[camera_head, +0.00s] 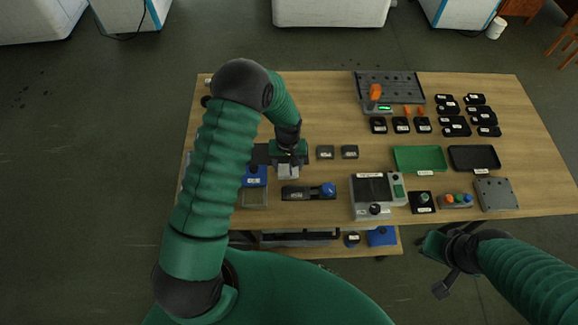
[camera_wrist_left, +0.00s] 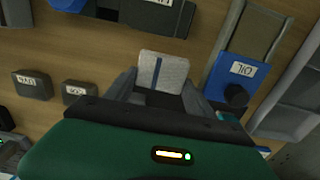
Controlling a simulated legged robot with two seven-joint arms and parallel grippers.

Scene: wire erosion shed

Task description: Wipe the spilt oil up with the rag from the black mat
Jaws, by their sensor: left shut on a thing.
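My left gripper (camera_head: 288,164) is shut on a pale grey rag (camera_head: 288,172) above the left part of the wooden table. In the left wrist view the rag (camera_wrist_left: 163,72), with a dark blue stripe, sticks out between the two fingers (camera_wrist_left: 152,92). A dark patch that looks like the black mat (camera_head: 260,154) shows beside and behind the gripper, partly hidden by it. I cannot make out the spilt oil in either view. My right gripper (camera_head: 446,270) hangs off the table's front edge at lower right; its opening is unclear.
A blue oil container (camera_head: 255,177), labelled OIL in the wrist view (camera_wrist_left: 235,75), stands close left of the rag. A dark fixture with a blue knob (camera_head: 309,192) lies in front. Two small grey blocks (camera_head: 337,153) sit right.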

